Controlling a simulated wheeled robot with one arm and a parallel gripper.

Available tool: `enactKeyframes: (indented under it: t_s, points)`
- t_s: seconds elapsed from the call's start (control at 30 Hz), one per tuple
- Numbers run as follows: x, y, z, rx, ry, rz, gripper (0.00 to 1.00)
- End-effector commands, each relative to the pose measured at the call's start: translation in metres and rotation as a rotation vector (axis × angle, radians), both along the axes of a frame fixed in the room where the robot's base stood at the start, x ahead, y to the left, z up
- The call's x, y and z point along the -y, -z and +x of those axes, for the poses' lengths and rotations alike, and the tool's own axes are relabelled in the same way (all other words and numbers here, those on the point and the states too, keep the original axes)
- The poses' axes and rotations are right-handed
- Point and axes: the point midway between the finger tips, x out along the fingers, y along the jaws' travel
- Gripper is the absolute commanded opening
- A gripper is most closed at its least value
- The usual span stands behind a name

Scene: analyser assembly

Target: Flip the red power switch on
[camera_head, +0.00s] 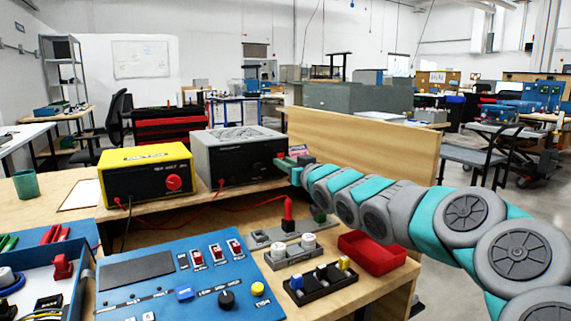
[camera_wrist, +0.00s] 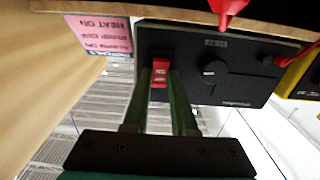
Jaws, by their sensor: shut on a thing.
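The red power switch (camera_wrist: 160,72) sits on the black front panel (camera_wrist: 185,48) of a grey box. In the wrist view my gripper (camera_wrist: 161,84) has its two green fingers on either side of the switch, shut on it. The lower part of the switch is between the fingertips. I cannot read which way the switch is tilted. In the head view the grey box (camera_head: 232,138) stands on the bench, and my gripper (camera_head: 288,164) reaches in from the right to its front panel's right end. The switch itself is mostly hidden there.
A black knob (camera_wrist: 213,72) is beside the switch. A yellow box (camera_head: 147,173) stands left of the grey one. Red cables, a blue control panel (camera_head: 135,298) and a red tray (camera_head: 372,253) lie in front.

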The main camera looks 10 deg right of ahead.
Motion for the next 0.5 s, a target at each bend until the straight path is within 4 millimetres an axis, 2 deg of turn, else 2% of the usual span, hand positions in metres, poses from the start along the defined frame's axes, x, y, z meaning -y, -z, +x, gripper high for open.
enactKeyframes:
  t_s: [0.3,0.5]
  points:
    - [-0.0001,0.0004,0.0,0.001,0.0,0.0,0.0]
    - [-0.0006,0.0091,0.0001,0.049,-0.001,0.014,0.0]
